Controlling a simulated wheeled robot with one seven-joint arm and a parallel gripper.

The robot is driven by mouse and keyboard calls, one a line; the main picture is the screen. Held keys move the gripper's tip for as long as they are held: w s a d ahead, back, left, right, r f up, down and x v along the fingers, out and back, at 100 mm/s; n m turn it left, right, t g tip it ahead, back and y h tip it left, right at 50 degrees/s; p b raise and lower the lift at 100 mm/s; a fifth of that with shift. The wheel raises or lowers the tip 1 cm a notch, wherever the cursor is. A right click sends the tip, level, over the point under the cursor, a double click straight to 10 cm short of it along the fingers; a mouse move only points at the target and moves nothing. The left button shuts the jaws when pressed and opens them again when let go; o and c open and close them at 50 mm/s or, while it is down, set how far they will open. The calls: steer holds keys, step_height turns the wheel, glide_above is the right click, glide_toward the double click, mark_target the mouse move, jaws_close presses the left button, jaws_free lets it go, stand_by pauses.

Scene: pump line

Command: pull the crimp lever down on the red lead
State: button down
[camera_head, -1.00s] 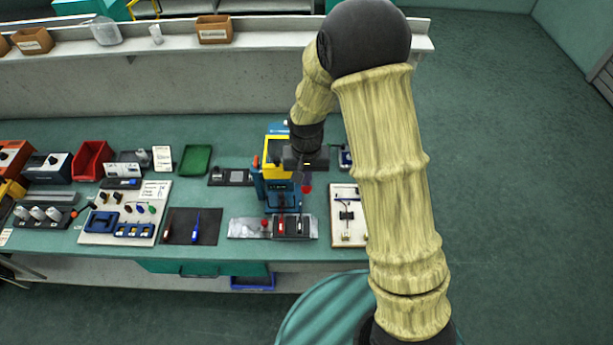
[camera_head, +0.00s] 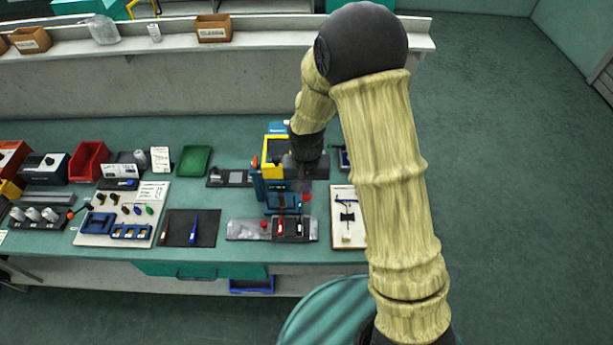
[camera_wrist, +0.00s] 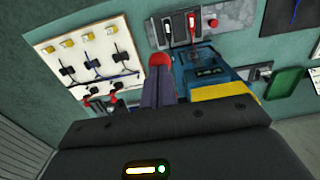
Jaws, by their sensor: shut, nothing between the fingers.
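The crimp press, blue and yellow, stands on the bench in the head view (camera_head: 275,172) and in the wrist view (camera_wrist: 224,92). Its lever ends in a red ball knob (camera_head: 306,197), which also shows in the wrist view (camera_wrist: 160,59). My gripper (camera_wrist: 158,78) is shut and empty, its fingertips at the near side of the knob; I cannot tell whether they touch. The lever's shaft is mostly hidden. A red lead (camera_wrist: 192,28) sits in a dark holder at the press's front, its end by the press.
A white board with small connectors (camera_head: 346,222) lies right of the press. A grey plate (camera_head: 246,229), a dark mat with a blue tool (camera_head: 206,228) and a green tray (camera_head: 195,160) lie to the left. A shelf (camera_head: 262,40) runs behind.

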mark_target(306, 197)
steer(key=shift+f, duration=0.1)
steer(key=shift+s+f+b, duration=0.35)
steer(key=shift+f+b, duration=0.4)
steer(key=shift+f, duration=0.2)
steer(key=shift+s+f+b, duration=0.2)
steer(key=shift+f+b, duration=0.5)
steer(key=shift+f, duration=0.25)
steer(key=shift+s+f+b, duration=0.15)
steer(key=shift+f+b, duration=0.6)
steer(key=shift+f, duration=0.25)
